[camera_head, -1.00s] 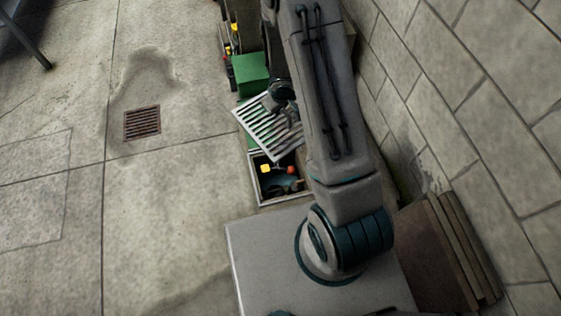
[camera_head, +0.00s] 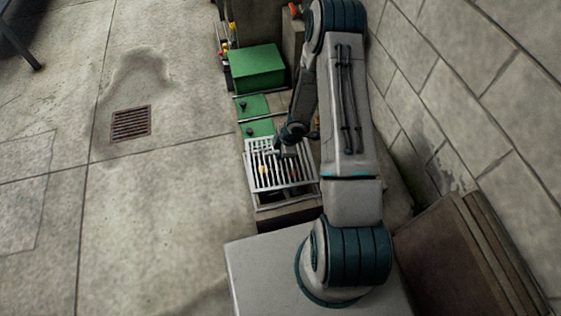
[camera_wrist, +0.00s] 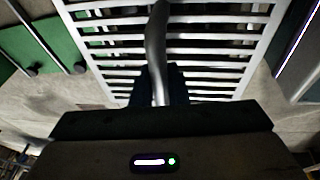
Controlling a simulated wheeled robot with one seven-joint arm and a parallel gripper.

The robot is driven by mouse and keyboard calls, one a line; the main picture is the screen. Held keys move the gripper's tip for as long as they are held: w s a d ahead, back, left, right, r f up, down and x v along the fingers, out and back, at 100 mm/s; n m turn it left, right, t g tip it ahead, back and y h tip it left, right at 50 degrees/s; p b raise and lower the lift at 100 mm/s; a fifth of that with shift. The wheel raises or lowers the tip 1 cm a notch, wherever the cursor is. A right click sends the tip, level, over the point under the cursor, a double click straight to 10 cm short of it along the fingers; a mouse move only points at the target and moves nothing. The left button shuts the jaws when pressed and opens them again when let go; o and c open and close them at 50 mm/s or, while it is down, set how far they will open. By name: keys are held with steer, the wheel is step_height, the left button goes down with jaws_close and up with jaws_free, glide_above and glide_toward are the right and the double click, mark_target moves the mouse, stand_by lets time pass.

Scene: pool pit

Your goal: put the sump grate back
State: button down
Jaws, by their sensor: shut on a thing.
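The sump grate (camera_head: 262,178) is a pale slatted metal panel. It lies over most of the sump opening, whose frame (camera_head: 287,211) shows along the near side. A yellow and a red thing show through the slats; whether the grate touches the frame all round I cannot tell. My gripper (camera_head: 284,150) is at the grate's far part and is shut on it. In the wrist view the grate (camera_wrist: 215,72) fills the upper middle, with a curved grey bar (camera_wrist: 156,50) standing in front of it at my gripper (camera_wrist: 158,85). My arm hides the grate's right surroundings.
Green panels (camera_head: 252,106) and a green box (camera_head: 257,68) stand beyond the sump. A stone block wall (camera_head: 460,90) rises on the right. Brown boards (camera_head: 450,250) lean there. A small rusty drain (camera_head: 131,124) lies in the open concrete floor at left.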

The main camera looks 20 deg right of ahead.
mark_target(282, 162)
step_height(282, 162, down, 2)
steer(key=shift+s+f+n+b, duration=0.1)
steer(key=shift+f+n+b, duration=0.1)
steer(key=shift+n+b, duration=0.2)
step_height(282, 162, down, 6)
steer(key=b, duration=0.7)
steer(key=shift+f, duration=0.25)
steer(key=c, duration=1.3)
jaws_free()
steer(key=shift+c, duration=0.2)
steer(key=p+v, duration=1)
steer(key=v, duration=0.3)
steer(key=shift+d+r, duration=0.2)
steer(key=shift+r, duration=0.1)
steer(key=shift+r, duration=0.1)
